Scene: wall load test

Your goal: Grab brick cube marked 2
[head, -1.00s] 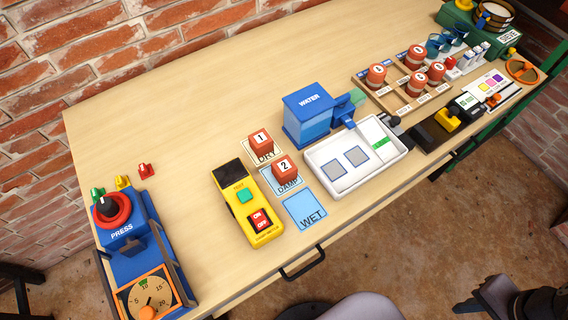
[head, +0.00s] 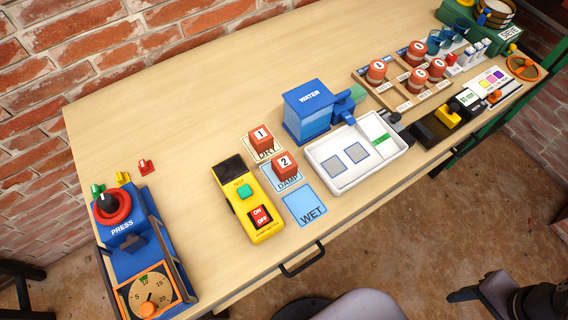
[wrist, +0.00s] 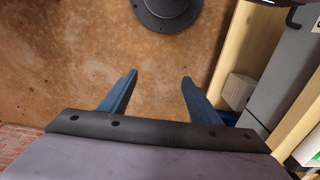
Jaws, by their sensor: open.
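The brick cube marked 2 (head: 284,165) is red-brown with a white label on top. It sits on the light-blue DAMP card (head: 284,182) in the head view. The cube marked 1 (head: 261,138) sits behind it on the DRY card (head: 262,154). The blue WET card (head: 305,206) in front is bare. My gripper (wrist: 158,90) shows in the wrist view with its two blue fingers apart and nothing between them. It points at the floor beside the table, away from the cube. The fingers are not visible in the head view.
A yellow tester (head: 246,200) stands just left of the cards. A blue WATER box (head: 308,112) and white tray (head: 376,172) stand to the right. A blue press (head: 126,232) is at the far left. A rack (head: 388,96) of several round brick pieces is at back right.

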